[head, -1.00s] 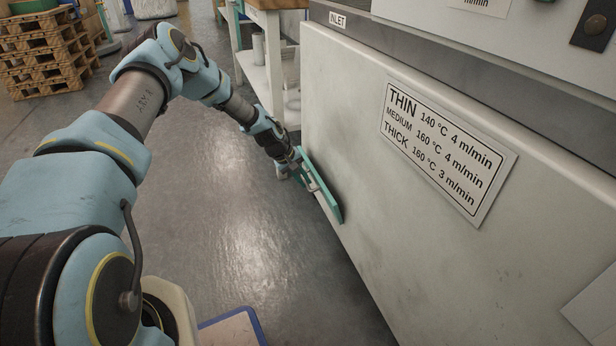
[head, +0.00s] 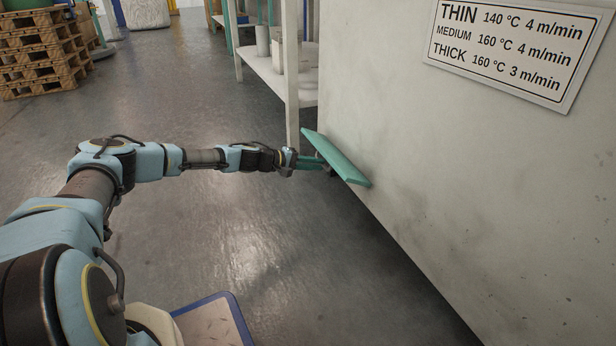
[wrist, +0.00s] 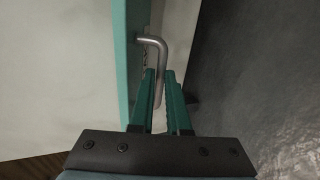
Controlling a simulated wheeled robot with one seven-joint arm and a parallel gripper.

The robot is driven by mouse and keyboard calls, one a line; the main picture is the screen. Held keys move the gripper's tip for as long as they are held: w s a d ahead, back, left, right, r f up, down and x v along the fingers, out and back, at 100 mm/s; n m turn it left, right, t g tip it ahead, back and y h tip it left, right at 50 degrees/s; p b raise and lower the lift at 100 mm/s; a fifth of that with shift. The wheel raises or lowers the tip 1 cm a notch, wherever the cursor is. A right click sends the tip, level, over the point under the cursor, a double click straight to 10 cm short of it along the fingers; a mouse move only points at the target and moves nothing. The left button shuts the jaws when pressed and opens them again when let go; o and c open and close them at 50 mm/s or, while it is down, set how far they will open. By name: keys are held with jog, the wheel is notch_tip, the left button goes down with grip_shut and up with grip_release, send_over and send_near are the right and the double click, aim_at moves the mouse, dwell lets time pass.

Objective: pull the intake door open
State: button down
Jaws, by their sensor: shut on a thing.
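The intake door is a small green panel (head: 338,158) low on the side of the pale machine. In the head view it slants, its upper face showing, and looks tilted out from the machine's side. Its green edge (wrist: 128,55) also shows in the wrist view. A bent grey metal handle (wrist: 155,44) stands out from the door. My gripper (head: 318,163) reaches it from the left. In the wrist view, my gripper's green fingers (wrist: 161,82) are shut on the handle, one on each side of the bar. The opening behind the door is hidden.
The pale machine wall (head: 430,180) with a settings sign (head: 510,48) fills the right. A white shelf unit (head: 275,80) stands close behind the door. Wooden pallets (head: 40,60) are far left. A blue-edged mat or tray (head: 212,325) lies near my base. The floor between is clear.

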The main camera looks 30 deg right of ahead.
jog(key=f+h+b, duration=0.1)
jog(key=b, duration=0.1)
jog(key=shift+f+b, duration=0.2)
jog(key=shift+b, duration=0.1)
jog(key=shift+r+h, duration=0.1)
jog(key=shift+h, duration=0.2)
